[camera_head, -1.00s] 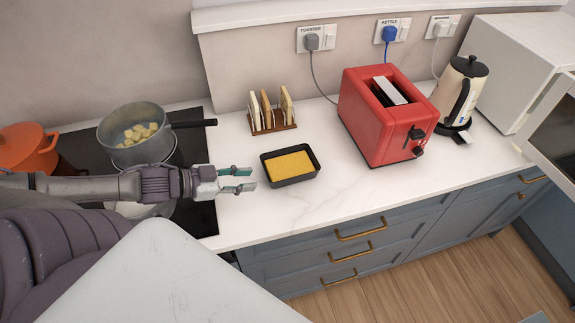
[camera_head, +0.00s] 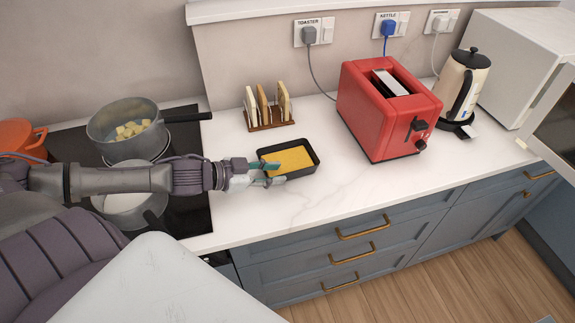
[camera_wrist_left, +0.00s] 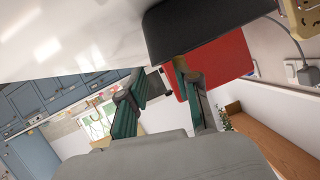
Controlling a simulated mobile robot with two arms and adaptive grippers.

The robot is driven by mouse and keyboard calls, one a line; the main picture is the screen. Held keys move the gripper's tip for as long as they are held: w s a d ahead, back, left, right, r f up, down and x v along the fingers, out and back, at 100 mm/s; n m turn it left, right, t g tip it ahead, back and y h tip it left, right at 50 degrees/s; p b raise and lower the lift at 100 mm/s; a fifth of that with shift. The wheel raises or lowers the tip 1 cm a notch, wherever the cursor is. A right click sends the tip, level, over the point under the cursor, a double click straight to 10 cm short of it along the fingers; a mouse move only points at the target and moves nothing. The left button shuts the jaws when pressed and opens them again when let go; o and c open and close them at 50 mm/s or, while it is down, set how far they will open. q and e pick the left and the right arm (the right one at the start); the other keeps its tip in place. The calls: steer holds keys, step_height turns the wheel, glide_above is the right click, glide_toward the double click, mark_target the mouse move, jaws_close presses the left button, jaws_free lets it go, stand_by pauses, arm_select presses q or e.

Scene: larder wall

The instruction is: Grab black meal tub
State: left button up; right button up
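The black meal tub (camera_head: 304,172), a rectangular tub with yellow food in it, sits on the white counter in the head view. My left gripper (camera_head: 277,173) is at the tub's left end, its two teal fingers spread apart. One finger overlaps the tub's left corner and the other lies nearer the front. In the left wrist view the dark tub (camera_wrist_left: 200,27) is at the top, close to the right-hand fingertip of my left gripper (camera_wrist_left: 158,80). I cannot tell whether a finger touches it. My right gripper is out of view.
A toast rack (camera_head: 270,126) stands behind the tub, and a red toaster (camera_head: 375,125) and kettle (camera_head: 463,90) stand to the right. A hob (camera_head: 188,190) with a grey pot of food (camera_head: 125,150) and another pan is at left.

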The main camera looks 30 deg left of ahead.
mark_target(289, 174)
arm_select(q)
steer(key=shift+x, duration=1.95)
steer(key=shift+w+d+f, duration=0.2)
steer(key=shift+w+f, duration=0.1)
steer(key=shift+w, duration=0.05)
jaws_close()
